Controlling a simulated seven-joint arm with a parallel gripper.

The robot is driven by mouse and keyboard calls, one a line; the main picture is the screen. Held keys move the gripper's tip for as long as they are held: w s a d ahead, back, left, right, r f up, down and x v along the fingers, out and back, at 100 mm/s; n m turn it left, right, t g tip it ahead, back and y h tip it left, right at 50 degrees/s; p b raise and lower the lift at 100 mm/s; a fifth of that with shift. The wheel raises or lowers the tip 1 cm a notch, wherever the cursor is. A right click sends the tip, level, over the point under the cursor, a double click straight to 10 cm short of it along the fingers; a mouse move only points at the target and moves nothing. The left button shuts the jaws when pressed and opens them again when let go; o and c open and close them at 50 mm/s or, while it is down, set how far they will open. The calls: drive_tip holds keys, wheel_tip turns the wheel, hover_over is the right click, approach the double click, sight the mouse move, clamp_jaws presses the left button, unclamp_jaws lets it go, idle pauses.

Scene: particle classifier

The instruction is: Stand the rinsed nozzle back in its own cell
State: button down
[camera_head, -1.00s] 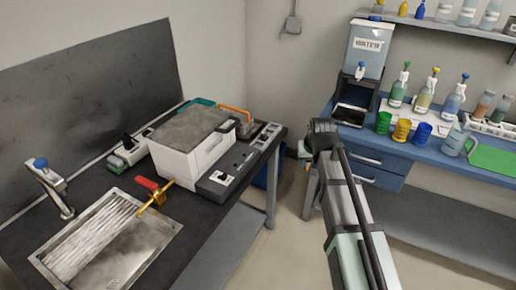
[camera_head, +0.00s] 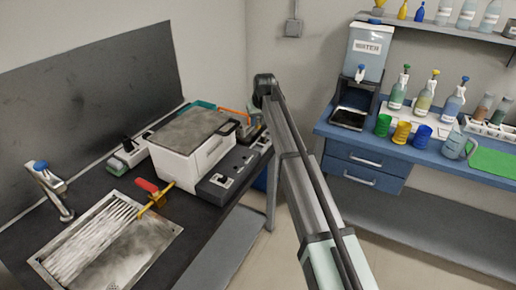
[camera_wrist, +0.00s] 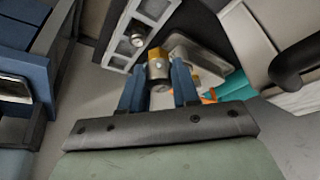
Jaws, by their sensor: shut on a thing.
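My gripper (camera_wrist: 158,78) is shut on a short nozzle (camera_wrist: 158,67) with a metal body and a yellow-brass part, held between its blue fingers. In the wrist view the grey rack with cells (camera_wrist: 117,54) lies beyond the fingers, up and left of the held nozzle. A small dark, round metal piece (camera_wrist: 137,39) sits in one of its cells. The held nozzle looks apart from the rack; its height above it cannot be told. In the head view the rack (camera_head: 212,187) runs along the right side of the white box machine, and my arm reaches over its far end.
The white box (camera_head: 180,160) stands left of the rack. A teal tray (camera_wrist: 238,86) and an orange handle (camera_head: 232,112) are behind it. The sink (camera_head: 150,250) with a red-handled tool (camera_head: 148,186) is at front left. A blue bench (camera_head: 440,158) with bottles stands right.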

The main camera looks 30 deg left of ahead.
drive_tip(key=shift+f, duration=4.9)
drive_tip(key=shift+f, duration=0.55)
drive_tip(key=c, duration=1.1)
unclamp_jaws()
drive_tip(key=shift+d+f, duration=0.1)
drive_tip(key=shift+r, duration=0.35)
drive_tip(key=v, duration=1.2)
drive_tip(key=shift+r, duration=0.35)
